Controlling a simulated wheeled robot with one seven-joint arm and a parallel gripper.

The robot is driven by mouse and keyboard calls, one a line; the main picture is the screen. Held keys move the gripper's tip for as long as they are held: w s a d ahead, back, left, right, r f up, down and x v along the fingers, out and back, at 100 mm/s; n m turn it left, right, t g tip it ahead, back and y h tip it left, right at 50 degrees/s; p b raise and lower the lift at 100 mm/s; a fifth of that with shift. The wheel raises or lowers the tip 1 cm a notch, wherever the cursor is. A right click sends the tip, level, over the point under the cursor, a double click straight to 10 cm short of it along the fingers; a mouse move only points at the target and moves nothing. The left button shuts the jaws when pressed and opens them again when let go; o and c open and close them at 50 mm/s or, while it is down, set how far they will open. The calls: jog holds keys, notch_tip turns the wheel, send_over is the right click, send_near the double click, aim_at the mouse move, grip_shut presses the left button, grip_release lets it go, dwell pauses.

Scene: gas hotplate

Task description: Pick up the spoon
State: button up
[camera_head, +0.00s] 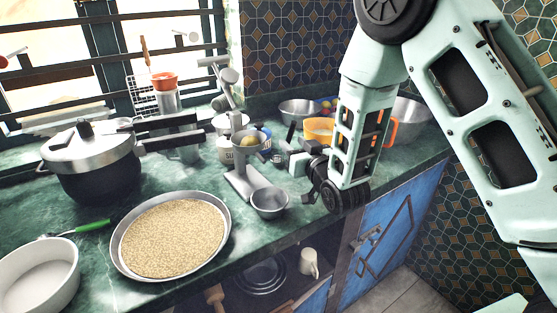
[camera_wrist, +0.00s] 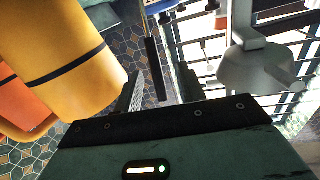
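A slim green-handled utensil (camera_head: 92,226) lies on the counter between the white bowl and the grain tray in the head view. Its far end is hard to make out, so I cannot tell whether it is the spoon. No other spoon is clear. My gripper (camera_head: 297,160) is well to the right of this utensil, above the counter's front part, near the small metal bowl and the yellow container. Its dark fingers point left, and their gap is not clear. Nothing held by it can be made out. The wrist view shows no clear spoon.
A round grain tray (camera_head: 172,236), white bowl (camera_head: 40,275), pressure cooker (camera_head: 92,165), grey press (camera_head: 240,178) and small metal bowl (camera_head: 270,203) crowd the counter. A yellow container (camera_head: 319,130) stands close to my gripper and fills the left of the wrist view (camera_wrist: 65,50).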

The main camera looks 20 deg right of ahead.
aim_at(291, 137)
jog(key=w+p, duration=0.1)
jog(key=w, duration=0.5)
jog(key=shift+w+a+r+p, duration=0.15)
jog(key=shift+w+a+p, duration=0.05)
jog(key=shift+p, duration=0.15)
grip_shut()
